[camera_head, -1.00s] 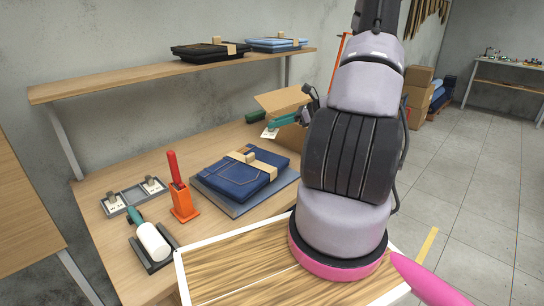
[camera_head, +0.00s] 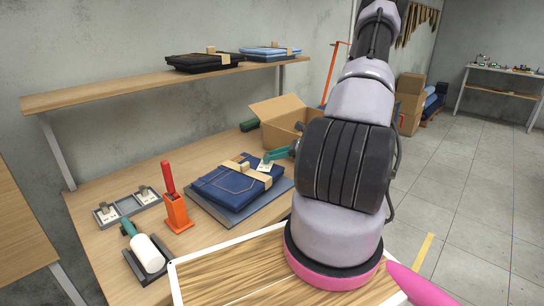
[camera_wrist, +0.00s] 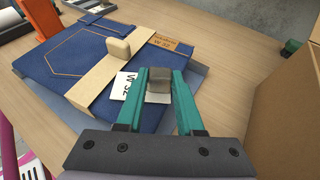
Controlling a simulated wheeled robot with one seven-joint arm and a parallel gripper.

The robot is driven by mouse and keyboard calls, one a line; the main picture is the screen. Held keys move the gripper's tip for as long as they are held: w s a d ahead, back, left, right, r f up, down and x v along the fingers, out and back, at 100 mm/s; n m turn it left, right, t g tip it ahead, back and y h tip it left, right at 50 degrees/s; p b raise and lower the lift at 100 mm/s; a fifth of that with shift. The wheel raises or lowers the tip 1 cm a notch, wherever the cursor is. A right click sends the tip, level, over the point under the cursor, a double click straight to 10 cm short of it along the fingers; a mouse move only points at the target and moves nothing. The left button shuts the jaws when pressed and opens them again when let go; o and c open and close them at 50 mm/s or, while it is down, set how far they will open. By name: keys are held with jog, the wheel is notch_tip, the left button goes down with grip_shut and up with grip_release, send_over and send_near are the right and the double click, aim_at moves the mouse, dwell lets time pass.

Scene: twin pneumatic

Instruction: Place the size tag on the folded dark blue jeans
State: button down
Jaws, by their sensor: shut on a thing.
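The folded dark blue jeans (camera_head: 234,186) lie on a grey board (camera_head: 246,209) on the workbench, with a tan paper band (camera_wrist: 108,72) around them and a small knob on the band. A brown patch on them reads W 32 in the wrist view. My gripper (camera_wrist: 158,82), with teal fingers, is shut on the grey knob of a white size tag (camera_wrist: 126,86) marked W 32. The tag is over the right part of the jeans, beside the band. I cannot tell whether it touches the cloth.
A grey tray (camera_head: 130,206) with more tags, an orange holder (camera_head: 178,212) with a red handle and a white roller (camera_head: 148,252) stand left of the jeans. An open cardboard box (camera_head: 283,122) stands close behind. A shelf (camera_head: 140,88) with folded garments runs above.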

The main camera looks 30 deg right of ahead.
jog(key=c, duration=0.5)
grip_release()
jog(key=shift+f, duration=0.1)
jog(key=shift+c, duration=0.2)
